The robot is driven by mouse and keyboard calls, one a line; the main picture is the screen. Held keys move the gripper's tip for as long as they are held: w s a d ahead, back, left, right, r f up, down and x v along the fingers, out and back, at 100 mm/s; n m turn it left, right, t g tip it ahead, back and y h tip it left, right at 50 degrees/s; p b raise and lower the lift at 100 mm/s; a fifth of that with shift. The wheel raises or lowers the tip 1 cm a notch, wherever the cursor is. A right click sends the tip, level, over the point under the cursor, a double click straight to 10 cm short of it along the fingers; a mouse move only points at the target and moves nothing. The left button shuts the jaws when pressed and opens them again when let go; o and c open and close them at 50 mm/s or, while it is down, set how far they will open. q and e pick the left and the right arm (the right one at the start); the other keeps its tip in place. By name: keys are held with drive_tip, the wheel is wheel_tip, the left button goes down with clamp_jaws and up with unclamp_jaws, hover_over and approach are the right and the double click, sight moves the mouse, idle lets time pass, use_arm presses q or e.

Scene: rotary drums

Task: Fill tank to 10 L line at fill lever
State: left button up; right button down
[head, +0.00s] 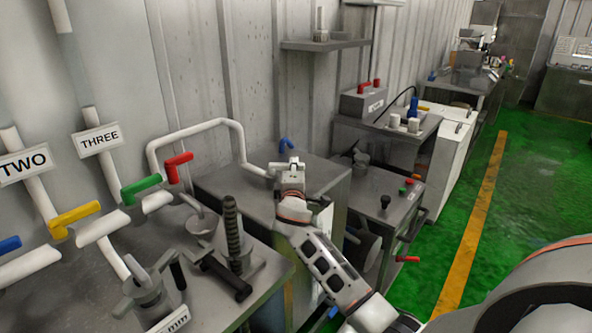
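My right gripper (290,172) is above a grey metal cabinet (225,185), near the end of a bent white pipe (200,130). Its fingers are small and partly hidden, so I cannot tell whether they are open or shut. A blue lever (287,144) shows just behind it; I cannot tell whether they touch. Blue (9,245), yellow (74,218), green (140,188) and red (178,162) levers sit on white pipes at left. I cannot tell which lever is the fill lever. No tank with a 10 L line can be made out. My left gripper is not in view.
The signs TWO (24,163) and THREE (98,140) hang on pipes at left. A threaded black post (234,235) and a clamp handle (147,285) stand on the near bench. The green floor (540,190) is open at right, beyond a yellow line (474,225).

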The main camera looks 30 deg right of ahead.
drive_tip(key=shift+s+a+f+m+g+h+b, duration=0.3)
drive_tip(key=shift+m+g+h+b, duration=0.2)
drive_tip(key=shift+m+h+b, duration=0.15)
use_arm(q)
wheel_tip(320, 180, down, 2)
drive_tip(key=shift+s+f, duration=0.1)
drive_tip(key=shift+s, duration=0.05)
use_arm(e)
drive_tip(key=shift+s+r+h, duration=0.1)
drive_tip(key=shift+r+h, duration=0.05)
drive_tip(key=shift+h, duration=0.2)
drive_tip(key=shift+m+g, duration=0.25)
drive_tip(key=shift+g, duration=0.05)
drive_tip(key=shift+r, duration=0.1)
drive_tip(key=c, duration=2)
unclamp_jaws()
drive_tip(key=shift+o, duration=0.2)
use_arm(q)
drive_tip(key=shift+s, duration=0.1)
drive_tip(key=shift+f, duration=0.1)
use_arm(e)
drive_tip(key=shift+s, duration=0.1)
drive_tip(key=v, duration=1.1)
drive_tip(key=shift+s+a, duration=0.3)
